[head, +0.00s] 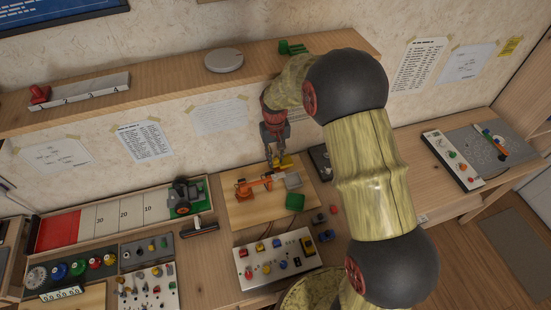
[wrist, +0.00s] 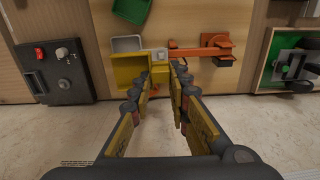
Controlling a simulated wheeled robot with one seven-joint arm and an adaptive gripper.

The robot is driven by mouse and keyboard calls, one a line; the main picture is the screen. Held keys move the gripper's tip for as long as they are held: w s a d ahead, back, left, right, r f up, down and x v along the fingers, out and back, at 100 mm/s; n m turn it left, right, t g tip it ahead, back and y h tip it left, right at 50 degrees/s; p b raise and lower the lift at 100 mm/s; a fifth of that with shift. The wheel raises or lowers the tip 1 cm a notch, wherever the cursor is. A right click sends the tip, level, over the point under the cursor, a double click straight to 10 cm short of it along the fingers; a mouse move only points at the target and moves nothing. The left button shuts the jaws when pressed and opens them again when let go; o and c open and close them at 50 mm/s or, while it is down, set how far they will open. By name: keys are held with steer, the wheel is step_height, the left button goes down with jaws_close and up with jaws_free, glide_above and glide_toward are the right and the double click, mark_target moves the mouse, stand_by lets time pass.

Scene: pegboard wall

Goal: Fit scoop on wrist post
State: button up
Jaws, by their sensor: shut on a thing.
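The yellow scoop (wrist: 128,70) is held at the tips of my gripper (wrist: 161,76), which is shut on it. In the head view my gripper (head: 275,152) points down, with the scoop (head: 286,161) just below it. A small orange arm model (head: 252,186) stands on a wooden board, and also shows in the wrist view (wrist: 200,52). At its end, beside the scoop, is a small pale piece (wrist: 160,55), likely the wrist post. I cannot tell whether the scoop touches or sits on it. My fingers hide part of the scoop's mount.
A grey tray (head: 293,181) and a green tray (head: 295,201) lie on the board (head: 240,213) near the arm model. A dark box with knobs (wrist: 55,72) is beside the board. A panel of switches (head: 275,260) lies in front. A shelf (head: 180,85) runs above.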

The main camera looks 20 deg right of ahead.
mark_target(274, 174)
steer(key=shift+w+a+f+b, duration=0.1)
steer(key=shift+w+f+b, duration=0.15)
steer(key=shift+f, duration=0.2)
steer(key=shift+w+f+b, duration=0.1)
steer(key=shift+f+b, duration=0.2)
steer(key=shift+f, duration=0.15)
step_height(274, 174, down, 2)
steer(key=shift+s+f+b, duration=0.1)
steer(key=shift+b, duration=0.6)
steer(key=shift+f, duration=0.65)
steer(key=shift+f+b, duration=0.45)
steer(key=shift+f, duration=1)
stand_by(1.7)
steer(key=o, duration=0.9)
steer(key=shift+o, duration=0.8)
steer(key=shift+o, duration=1.3)
